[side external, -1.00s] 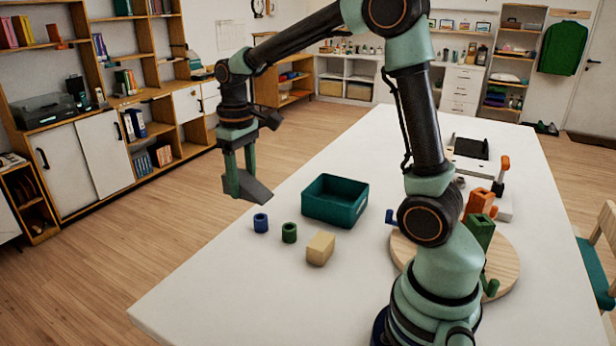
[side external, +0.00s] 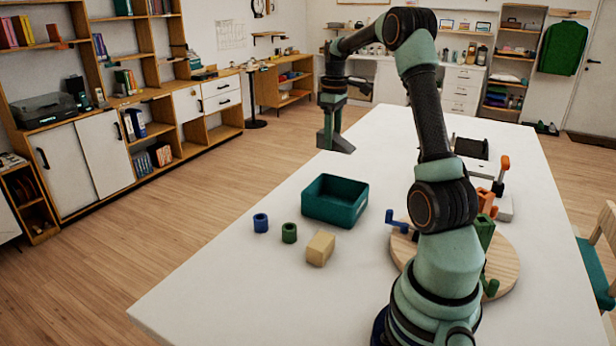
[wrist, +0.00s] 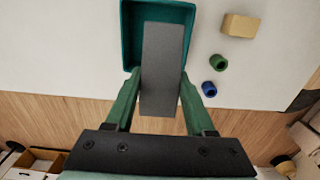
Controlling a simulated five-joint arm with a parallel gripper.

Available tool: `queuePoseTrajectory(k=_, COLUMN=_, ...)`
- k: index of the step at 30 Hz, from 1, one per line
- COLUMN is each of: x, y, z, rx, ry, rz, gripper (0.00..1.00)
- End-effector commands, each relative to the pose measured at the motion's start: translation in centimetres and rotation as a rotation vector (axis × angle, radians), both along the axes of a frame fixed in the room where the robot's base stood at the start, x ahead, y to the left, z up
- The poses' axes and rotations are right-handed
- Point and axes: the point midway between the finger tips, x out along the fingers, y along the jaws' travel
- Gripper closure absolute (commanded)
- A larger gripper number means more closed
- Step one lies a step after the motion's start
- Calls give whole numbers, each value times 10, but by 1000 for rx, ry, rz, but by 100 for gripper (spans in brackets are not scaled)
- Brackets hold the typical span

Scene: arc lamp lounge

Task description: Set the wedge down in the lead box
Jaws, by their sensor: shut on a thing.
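My gripper (side external: 330,136) is shut on a dark grey wedge (side external: 341,145). In the side view it holds the wedge in the air, above and behind the teal box (side external: 335,208). The teal open-topped box stands on the white table and looks empty in that view. In the wrist view the wedge (wrist: 162,70) sits between my two green fingers (wrist: 160,92). Its far end covers part of the teal box (wrist: 129,35), which shows beyond it. No box is labelled as lead in these frames.
A blue ring (side external: 261,223), a green ring (side external: 289,233) and a tan block (side external: 320,248) stand in front of the box on the white table (side external: 220,290). A round wooden board (side external: 510,258) with coloured pieces lies at the right. The table's left front is clear.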

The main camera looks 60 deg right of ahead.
Motion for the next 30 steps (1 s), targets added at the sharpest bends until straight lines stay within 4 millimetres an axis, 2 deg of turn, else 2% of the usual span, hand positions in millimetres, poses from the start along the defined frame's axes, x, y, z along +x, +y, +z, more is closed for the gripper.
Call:
queuePoseTrajectory(k=15, x=-1, y=1, z=-121, rx=5, ry=5, rz=0, gripper=100)
queuePoseTrajectory(k=19, x=-1, y=1, z=-141, rx=3, ry=3, rz=0, gripper=100)
queuePoseTrajectory(k=26, x=-1, y=1, z=-159, rx=3, ry=3, rz=-1, gripper=100)
queuePoseTrajectory(k=30, x=0, y=1, z=-180, rx=3, ry=3, rz=-1, gripper=100)
